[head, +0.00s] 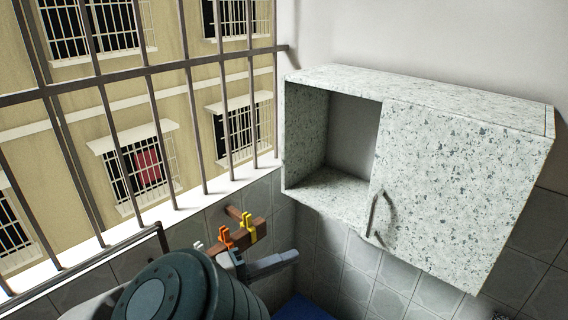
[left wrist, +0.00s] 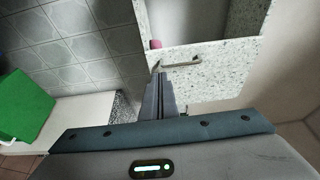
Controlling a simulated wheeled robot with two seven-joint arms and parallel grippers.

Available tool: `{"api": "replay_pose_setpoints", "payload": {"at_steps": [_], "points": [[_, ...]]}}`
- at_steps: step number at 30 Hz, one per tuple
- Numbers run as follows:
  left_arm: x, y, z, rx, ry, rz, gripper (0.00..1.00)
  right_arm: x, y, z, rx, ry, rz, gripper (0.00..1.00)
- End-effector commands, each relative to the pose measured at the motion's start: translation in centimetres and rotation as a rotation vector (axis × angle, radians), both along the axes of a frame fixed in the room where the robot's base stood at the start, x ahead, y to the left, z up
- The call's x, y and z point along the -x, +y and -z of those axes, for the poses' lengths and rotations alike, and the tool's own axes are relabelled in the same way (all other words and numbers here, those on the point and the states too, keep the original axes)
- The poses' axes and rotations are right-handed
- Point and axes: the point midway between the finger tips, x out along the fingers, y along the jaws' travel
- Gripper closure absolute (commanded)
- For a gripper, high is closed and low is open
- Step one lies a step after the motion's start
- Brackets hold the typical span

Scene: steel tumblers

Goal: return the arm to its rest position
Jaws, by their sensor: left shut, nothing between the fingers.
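My left gripper (head: 292,256) is at the bottom middle of the head view, shut and empty, below the wall cabinet. In the left wrist view its closed fingers (left wrist: 158,82) point toward the cabinet and overlap its lower edge in the picture; I cannot tell the gap. The speckled cabinet (head: 460,175) has an open, empty-looking compartment at left and a door with a curved handle (head: 372,212) at right. The handle also shows in the left wrist view (left wrist: 182,63). No steel tumbler shows. My right gripper is not in view.
A barred window (head: 150,70) fills the left. A wooden rack (head: 240,236) with orange and yellow clips hangs beside my left arm. The left wrist view shows a green container (left wrist: 22,105) on a white counter (left wrist: 75,125), and a small pink object (left wrist: 156,44) at the cabinet.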

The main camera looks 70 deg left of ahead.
Motion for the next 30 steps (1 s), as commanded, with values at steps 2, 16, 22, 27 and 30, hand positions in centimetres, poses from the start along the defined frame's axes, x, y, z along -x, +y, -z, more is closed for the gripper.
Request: {"api": "replay_pose_setpoints", "payload": {"at_steps": [2, 16, 22, 27, 30], "points": [[0.2, 0.0, 0.0, 0.000, 0.000, 0.000, 1.00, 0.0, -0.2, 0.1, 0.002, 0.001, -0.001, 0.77], [0.1, 0.0, 0.0, 0.001, 0.000, 0.001, 1.00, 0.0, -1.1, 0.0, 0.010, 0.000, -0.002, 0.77], [0.1, 0.0, 0.0, 0.001, 0.000, 0.000, 1.00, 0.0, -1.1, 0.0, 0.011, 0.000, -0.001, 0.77], [0.2, 0.7, 1.5, 0.033, 0.011, -0.022, 1.00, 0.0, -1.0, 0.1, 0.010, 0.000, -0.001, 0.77], [0.2, 1.8, 3.8, 0.083, 0.027, -0.056, 1.00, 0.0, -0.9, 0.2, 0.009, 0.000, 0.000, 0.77]]}}
